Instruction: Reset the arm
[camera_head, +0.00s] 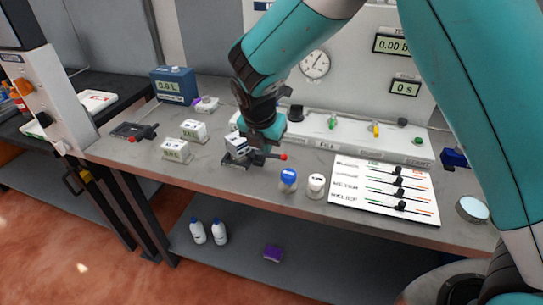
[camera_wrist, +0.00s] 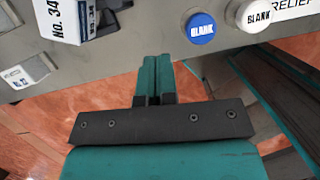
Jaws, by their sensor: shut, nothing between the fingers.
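My arm reaches down over the bench from the top of the head view. My gripper (camera_wrist: 156,62) shows in the wrist view with its two teal fingers side by side, shut and empty. The fingers point towards the bench's front edge, with the orange floor behind them. In the head view the wrist end hangs over the bench, close to a white labelled box on a dark fixture (camera_head: 236,160) with a red-tipped lever; I cannot tell if they touch. The fingertips are hard to make out there.
A blue-capped jar (camera_head: 288,177) and a white-capped jar (camera_head: 316,183) stand right of the fixture, near a slider panel (camera_head: 385,190). White boxes (camera_head: 176,149) and a second lever fixture (camera_head: 131,131) stand to the left. Bottles (camera_head: 219,232) stand on the lower shelf.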

